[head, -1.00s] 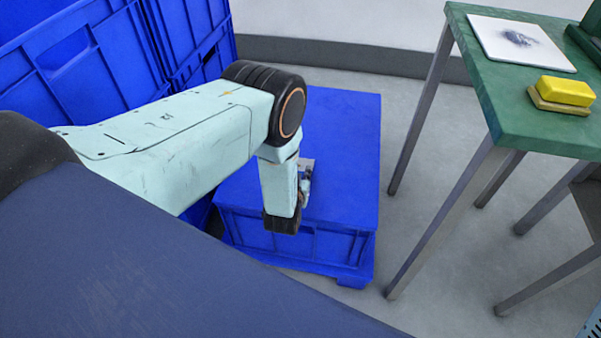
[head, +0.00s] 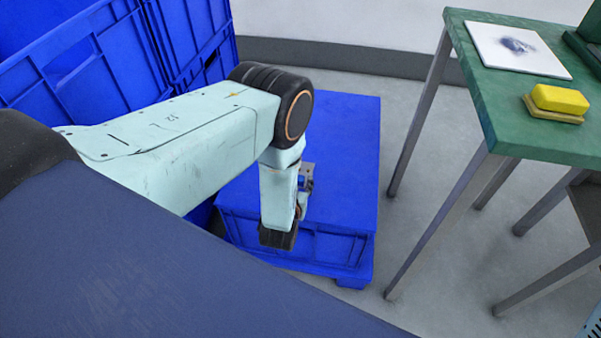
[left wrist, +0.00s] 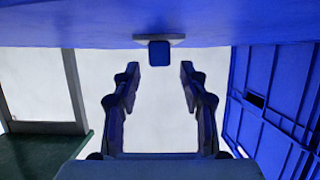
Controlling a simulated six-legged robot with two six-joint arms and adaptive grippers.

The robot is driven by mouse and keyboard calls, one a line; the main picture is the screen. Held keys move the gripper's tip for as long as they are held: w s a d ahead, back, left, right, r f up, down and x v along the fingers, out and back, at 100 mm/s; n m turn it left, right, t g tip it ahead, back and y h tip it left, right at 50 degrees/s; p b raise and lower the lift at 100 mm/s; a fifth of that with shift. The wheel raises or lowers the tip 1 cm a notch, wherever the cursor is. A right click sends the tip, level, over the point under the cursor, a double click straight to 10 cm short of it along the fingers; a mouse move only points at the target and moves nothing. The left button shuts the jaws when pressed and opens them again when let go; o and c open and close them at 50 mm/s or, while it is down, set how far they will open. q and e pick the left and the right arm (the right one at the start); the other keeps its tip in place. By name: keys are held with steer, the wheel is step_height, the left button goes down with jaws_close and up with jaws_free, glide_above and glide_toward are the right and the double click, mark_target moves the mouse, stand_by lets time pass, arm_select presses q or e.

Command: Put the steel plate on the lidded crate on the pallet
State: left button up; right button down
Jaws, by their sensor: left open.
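The lidded crate (head: 345,150) is blue, with a flat bare lid, and stands low on blue feet in the middle of the head view. Its lid spans the top of the left wrist view (left wrist: 60,28), which is upside down. A small grey piece, apparently the steel plate (left wrist: 139,40), lies against the lid, with a blue block on it. It seems to show in the head view (head: 307,170), partly hidden by my arm. My left gripper (left wrist: 159,68) is open, its fingers either side of the block and apart from it. In the head view my left gripper (head: 302,203) is mostly hidden. My right gripper is not in view.
Tall blue crates (head: 110,60) stand at the left, close to my arm. A green table (head: 500,95) at the right holds a white sheet (head: 500,40) and a yellow block (head: 562,96). Grey floor lies clear between the table legs and the lidded crate.

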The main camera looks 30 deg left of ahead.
arm_select(q)
steer(key=p+v, duration=0.2)
steer(key=v, duration=0.6)
steer(key=s+d+r+m+g+h, duration=0.1)
steer(key=s+g, duration=0.5)
steer(key=s, duration=0.8)
steer(key=s+d+r+m+g+h, duration=0.1)
steer(key=s+g, duration=0.6)
steer(key=s, duration=0.7)
steer(key=shift+r+m+h, duration=0.4)
steer(key=shift+r+h, duration=0.35)
steer(key=shift+h, duration=0.25)
step_height(320, 180, up, 3)
steer(key=p, duration=0.3)
steer(key=shift+f, duration=0.15)
